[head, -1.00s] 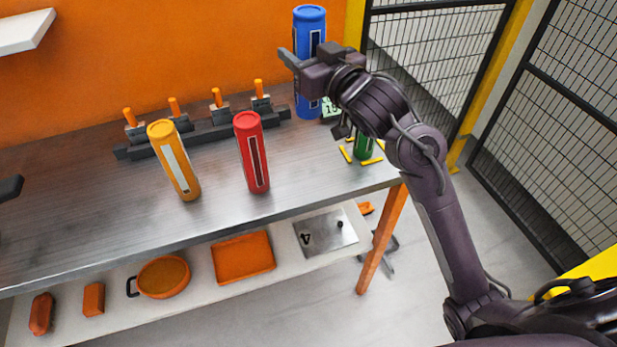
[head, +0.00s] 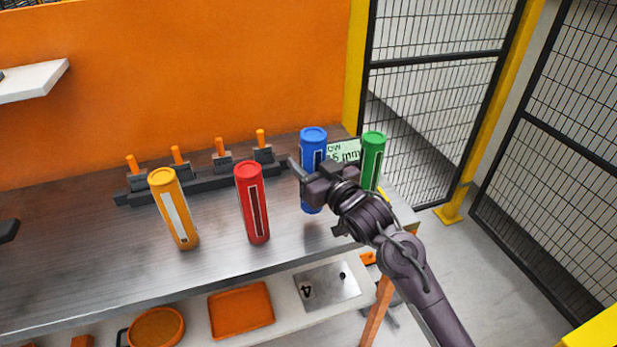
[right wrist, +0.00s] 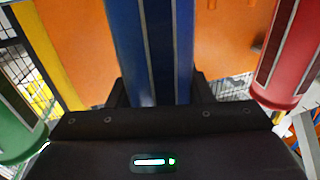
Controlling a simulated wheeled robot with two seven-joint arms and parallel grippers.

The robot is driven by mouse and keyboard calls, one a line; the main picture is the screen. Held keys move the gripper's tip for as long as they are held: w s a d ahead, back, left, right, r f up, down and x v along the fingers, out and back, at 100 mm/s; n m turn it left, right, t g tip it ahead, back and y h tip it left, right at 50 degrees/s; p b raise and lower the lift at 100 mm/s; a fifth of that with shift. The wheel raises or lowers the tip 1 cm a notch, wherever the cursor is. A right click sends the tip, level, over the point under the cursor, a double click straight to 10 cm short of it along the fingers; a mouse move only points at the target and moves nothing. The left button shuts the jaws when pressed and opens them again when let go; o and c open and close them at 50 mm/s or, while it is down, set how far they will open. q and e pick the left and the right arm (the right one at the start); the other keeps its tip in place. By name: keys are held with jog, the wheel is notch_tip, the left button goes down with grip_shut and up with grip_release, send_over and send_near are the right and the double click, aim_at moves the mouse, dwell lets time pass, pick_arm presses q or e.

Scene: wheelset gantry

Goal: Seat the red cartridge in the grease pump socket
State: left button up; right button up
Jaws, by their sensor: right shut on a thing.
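The red cartridge (head: 254,203) stands upright on the metal bench, left of the blue one; it also shows at the right of the right wrist view (right wrist: 293,50). My right gripper (head: 306,175) is shut on the blue cartridge (head: 313,143), around its middle. The blue cartridge is upright and low over the bench; I cannot tell if its base touches. It fills the middle of the right wrist view (right wrist: 152,45). I cannot make out the grease pump socket. A dark part at the left edge may be my left gripper (head: 8,230); its jaws are not clear.
A green cartridge (head: 373,158) stands right of the blue one, near a small display (head: 345,150) and yellow marks. A yellow cartridge (head: 175,210) stands left of the red one. A dark rack (head: 200,178) with orange-handled clamps lies behind. The bench (head: 100,260) is clear at front left.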

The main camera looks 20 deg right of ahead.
jog(key=shift+f, duration=2.2)
jog(key=o, duration=1.3)
jog(key=shift+b+v, duration=0.9)
jog(key=shift+v, duration=5.2)
